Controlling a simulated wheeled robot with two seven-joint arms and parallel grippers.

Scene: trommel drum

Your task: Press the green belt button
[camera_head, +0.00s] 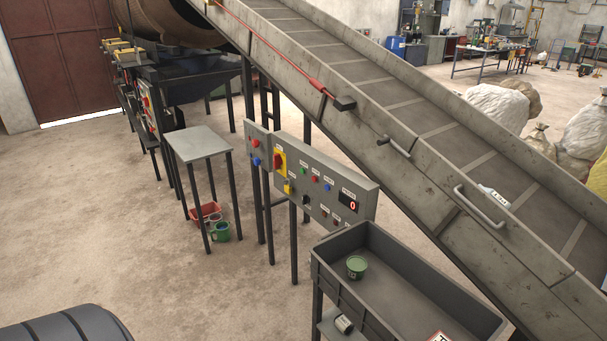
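A grey control panel (330,190) stands on dark legs beside the inclined conveyor, in the middle of the view. A small green button (303,170) is in its upper row, to the left of a red button (315,178) and a blue button (327,187). The labels above them are too small to read. A red display (348,202) at the panel's right shows 0. The conveyor belt (400,103) slopes down from upper left to lower right. Neither of my grippers is in view, and nothing covers the panel's front.
A small table (198,144) is left of the panel. The floor (210,285) before the panel is open.

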